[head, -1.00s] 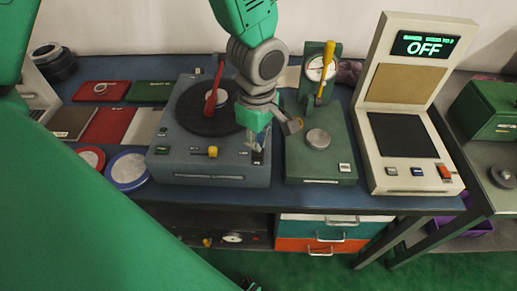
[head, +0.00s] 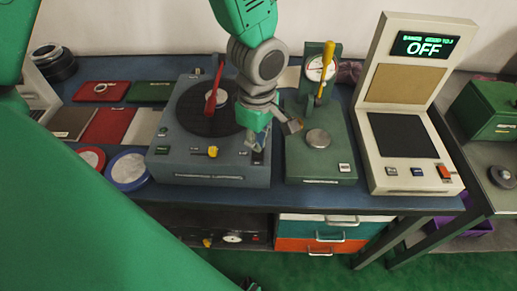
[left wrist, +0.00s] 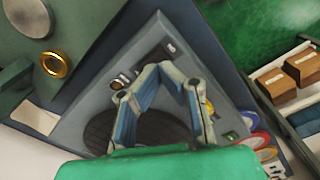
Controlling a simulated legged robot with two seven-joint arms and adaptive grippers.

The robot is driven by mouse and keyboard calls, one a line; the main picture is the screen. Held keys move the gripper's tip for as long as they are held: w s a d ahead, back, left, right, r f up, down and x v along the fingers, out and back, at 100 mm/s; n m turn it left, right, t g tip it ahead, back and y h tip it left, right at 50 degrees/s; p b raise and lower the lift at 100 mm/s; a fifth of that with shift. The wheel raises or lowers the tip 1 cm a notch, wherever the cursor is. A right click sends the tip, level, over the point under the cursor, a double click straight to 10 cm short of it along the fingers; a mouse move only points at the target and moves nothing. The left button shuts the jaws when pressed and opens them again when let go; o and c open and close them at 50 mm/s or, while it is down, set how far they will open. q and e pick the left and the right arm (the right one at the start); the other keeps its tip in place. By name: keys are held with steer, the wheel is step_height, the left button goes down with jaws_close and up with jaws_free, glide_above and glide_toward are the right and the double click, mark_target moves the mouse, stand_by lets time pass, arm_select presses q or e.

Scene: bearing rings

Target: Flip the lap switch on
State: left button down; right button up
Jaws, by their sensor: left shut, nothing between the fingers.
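The grey lapping machine (head: 225,172) stands on the blue bench, with a dark round plate (head: 197,122), a red arm (head: 214,92) and a yellow knob (head: 212,152) on its front. My left gripper (head: 256,150) is low over its front right corner, shut and empty. The lap switch cannot be made out for certain in the head view, where the gripper covers that corner. In the left wrist view, the closed fingers (left wrist: 158,72) point at the machine's corner. Small silver fittings (left wrist: 121,80) and a dark-and-white detail (left wrist: 169,47) show near them. My right gripper is not in view.
A green gauge station (head: 320,160) with a yellow lever stands close to the right of the gripper. Beyond it is a cream tester (head: 405,175) whose screen reads OFF. Trays (head: 107,127) and round lidded dishes (head: 127,170) lie to the left.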

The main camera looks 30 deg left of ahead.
mark_target(258, 155)
arm_select(q)
steer(key=shift+f+b, duration=0.8)
steer(key=shift+f, duration=0.65)
stand_by(0.8)
steer(key=shift+r, duration=0.1)
step_height(258, 155, up, 7)
steer(key=p, duration=0.7)
stand_by(0.5)
